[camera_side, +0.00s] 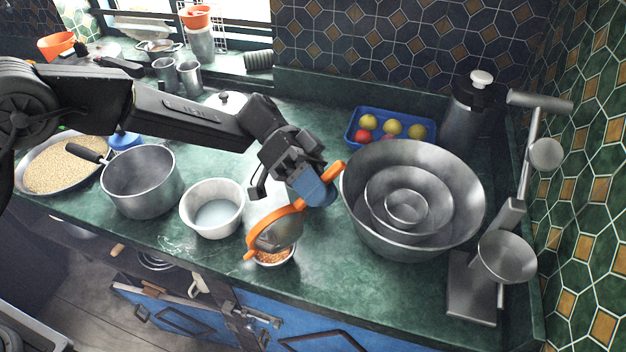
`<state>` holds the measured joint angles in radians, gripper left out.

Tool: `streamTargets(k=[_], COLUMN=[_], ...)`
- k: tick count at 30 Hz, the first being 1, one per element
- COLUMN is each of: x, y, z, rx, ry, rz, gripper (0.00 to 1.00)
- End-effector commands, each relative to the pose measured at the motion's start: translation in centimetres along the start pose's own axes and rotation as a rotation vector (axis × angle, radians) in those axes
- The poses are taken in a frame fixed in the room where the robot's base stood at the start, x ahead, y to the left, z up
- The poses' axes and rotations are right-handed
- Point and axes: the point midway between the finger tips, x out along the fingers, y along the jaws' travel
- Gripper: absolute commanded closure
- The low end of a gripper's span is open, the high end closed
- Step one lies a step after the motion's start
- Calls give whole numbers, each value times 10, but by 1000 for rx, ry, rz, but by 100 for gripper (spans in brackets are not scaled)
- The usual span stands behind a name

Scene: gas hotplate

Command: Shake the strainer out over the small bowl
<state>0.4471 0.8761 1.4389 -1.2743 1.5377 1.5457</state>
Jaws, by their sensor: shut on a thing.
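The strainer (277,234) has an orange rim and a grey mesh. It is tilted steeply, with its mesh side low over the small bowl. My gripper (322,192), with blue fingers, is shut on the strainer's orange handle, up and to the right of the mesh. The small bowl (290,259) stands on the green counter near its front edge and holds orange-brown grains. The strainer hides the back part of this bowl. I cannot tell whether the rim touches the bowl or whether anything is left in the mesh.
A white pot (187,213) and a grey saucepan (140,188) stand to the left. Large nested metal bowls (455,190) stand close on the right. A blue fruit tray (352,131) is behind, and a metal stand device (470,290) is far right.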

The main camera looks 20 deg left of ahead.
Motion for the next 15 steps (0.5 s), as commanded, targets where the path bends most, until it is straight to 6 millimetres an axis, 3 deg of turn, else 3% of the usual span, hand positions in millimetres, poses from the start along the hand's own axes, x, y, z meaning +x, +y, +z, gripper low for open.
streamTargets(k=[15], x=[24], y=[-2], z=[2], rx=[1], ry=[-160], rz=[-160], gripper=[100])
